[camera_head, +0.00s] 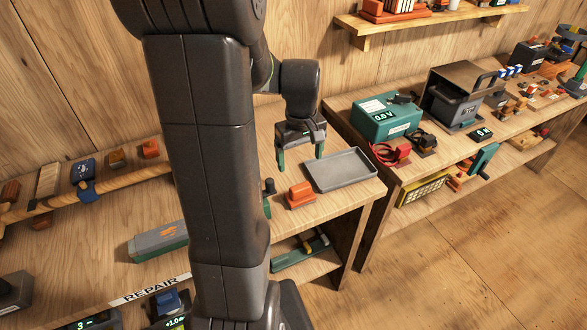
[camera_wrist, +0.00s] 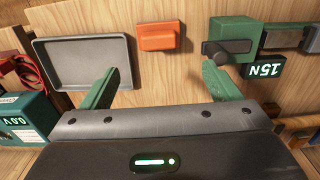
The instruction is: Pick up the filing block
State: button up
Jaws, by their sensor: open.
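An orange block (camera_head: 301,194) with a raised top lies on the wooden bench, just left of the grey tray. It is the likeliest filing block, though no label shows on it. In the wrist view the orange block (camera_wrist: 159,37) lies beyond the fingertips, roughly midway between them across the picture. My gripper (camera_head: 300,163) hangs above the bench, behind the block in the head view, pointing down. Its two green fingers are wide apart with nothing between them, as the wrist view (camera_wrist: 160,72) also shows. The fingers do not touch the block.
The empty grey tray (camera_head: 352,169) is close beside the block. A teal meter box (camera_head: 386,117) stands on the neighbouring bench. A long grey-green box (camera_head: 158,243) lies left.

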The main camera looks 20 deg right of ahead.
aim_at(300, 186)
notch_tip(300, 186, down, 8)
jog(key=shift+d+f, duration=0.1)
jog(key=shift+f, duration=0.15)
jog(key=shift+f+p, duration=0.8)
jog(key=shift+f, duration=1.8)
jog(key=c, duration=0.9)
jog(key=shift+r, duration=0.15)
notch_tip(300, 186, up, 10)
jog(key=shift+f+b, duration=0.1)
jog(key=shift+b, duration=0.45)
